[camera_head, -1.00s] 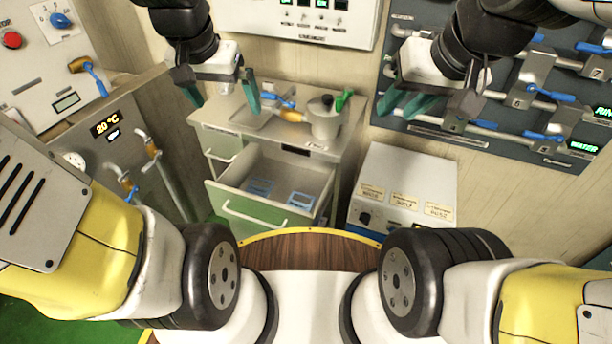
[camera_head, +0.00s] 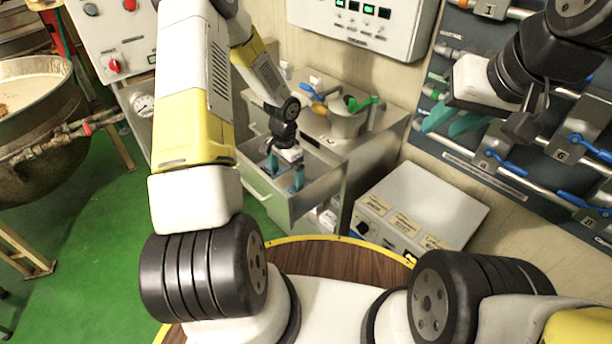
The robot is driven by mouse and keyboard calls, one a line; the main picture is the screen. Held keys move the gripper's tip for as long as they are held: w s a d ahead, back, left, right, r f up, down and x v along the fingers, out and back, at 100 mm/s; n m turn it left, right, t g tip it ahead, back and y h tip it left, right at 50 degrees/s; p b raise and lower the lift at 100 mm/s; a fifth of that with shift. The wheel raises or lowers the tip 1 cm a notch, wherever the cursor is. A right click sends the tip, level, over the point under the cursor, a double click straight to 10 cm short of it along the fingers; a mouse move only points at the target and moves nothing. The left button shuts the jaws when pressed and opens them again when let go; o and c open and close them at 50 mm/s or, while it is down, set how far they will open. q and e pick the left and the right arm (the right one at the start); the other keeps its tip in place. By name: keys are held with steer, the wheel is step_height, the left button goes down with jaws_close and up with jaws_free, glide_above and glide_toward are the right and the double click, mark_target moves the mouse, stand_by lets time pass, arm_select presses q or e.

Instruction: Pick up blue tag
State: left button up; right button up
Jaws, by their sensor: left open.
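The open drawer (camera_head: 323,183) of the grey cabinet is in the middle of the head view. My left gripper (camera_head: 284,180) reaches down into this drawer, its two teal fingers apart with nothing clearly between them. I cannot make out a blue tag now. The gripper and arm cover much of the drawer's inside. My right gripper (camera_head: 443,127) hangs in the air at the upper right, in front of the dark pipe panel, with its teal fingers apart and empty.
A grey pot (camera_head: 347,122) with a green handle stands on the cabinet top. A white box (camera_head: 440,205) with labels stands right of the cabinet. Pipes with blue valve handles (camera_head: 500,163) line the right wall. A large kettle (camera_head: 35,140) is at the left.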

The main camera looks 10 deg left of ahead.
mark_target(289, 192)
arm_select(q)
steer(key=f, duration=0.7)
steer(key=shift+d+f, duration=0.3)
steer(key=shift+f, duration=0.1)
steer(key=c, duration=1.3)
step_height(289, 192, up, 10)
steer(key=shift+s+r, duration=0.1)
steer(key=shift+c, duration=0.2)
